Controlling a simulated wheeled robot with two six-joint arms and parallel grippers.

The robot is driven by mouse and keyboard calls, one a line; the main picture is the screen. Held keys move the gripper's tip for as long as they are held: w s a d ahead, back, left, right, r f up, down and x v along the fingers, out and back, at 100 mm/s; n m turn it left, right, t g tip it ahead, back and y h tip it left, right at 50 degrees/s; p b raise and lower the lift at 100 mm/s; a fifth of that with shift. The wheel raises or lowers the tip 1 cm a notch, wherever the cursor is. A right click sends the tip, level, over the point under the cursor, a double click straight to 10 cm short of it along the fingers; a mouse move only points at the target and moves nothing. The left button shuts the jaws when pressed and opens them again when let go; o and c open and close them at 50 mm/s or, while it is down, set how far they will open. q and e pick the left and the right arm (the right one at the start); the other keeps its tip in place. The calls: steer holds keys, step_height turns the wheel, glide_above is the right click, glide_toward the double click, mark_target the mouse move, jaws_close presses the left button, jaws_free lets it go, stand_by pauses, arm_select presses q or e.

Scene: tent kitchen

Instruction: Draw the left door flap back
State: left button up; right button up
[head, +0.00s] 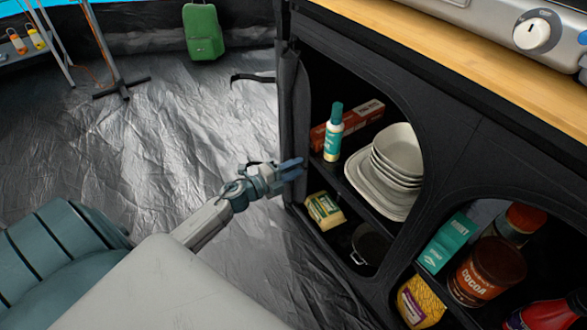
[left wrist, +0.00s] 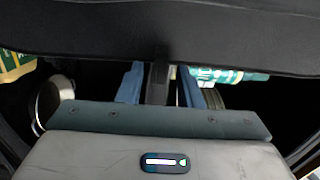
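The left door flap (head: 294,105) is dark fabric gathered along the left edge of the cabinet's left opening, which stands uncovered. My left gripper (head: 292,169) is at the lower part of this edge, its two blue fingers spread apart. In the left wrist view the fingers of the left gripper (left wrist: 160,88) stand on either side of a narrow dark strip, with a small gap seen at the right finger. I cannot tell whether that strip is the flap. Black fabric crosses the top of that view. My right gripper is not in view.
The left opening holds stacked bowls and plates (head: 397,150), a teal-capped bottle (head: 334,133), a yellow packet (head: 325,210) and a pot (head: 369,245). The right opening holds a cocoa tin (head: 487,270). A wooden counter (head: 480,70) lies above. A green case (head: 203,32) stands behind; the floor between is clear.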

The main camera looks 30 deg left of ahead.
mark_target(299, 154)
arm_select(q)
jaws_close()
steer(key=a, duration=0.1)
steer(key=w+a+b, duration=0.1)
steer(key=a, duration=0.2)
steer(key=shift+w+f, duration=0.15)
steer(key=shift+w, duration=0.15)
steer(key=shift+w+a, duration=0.15)
steer(key=shift+a, duration=0.15)
jaws_free()
steer(key=shift+a, duration=0.1)
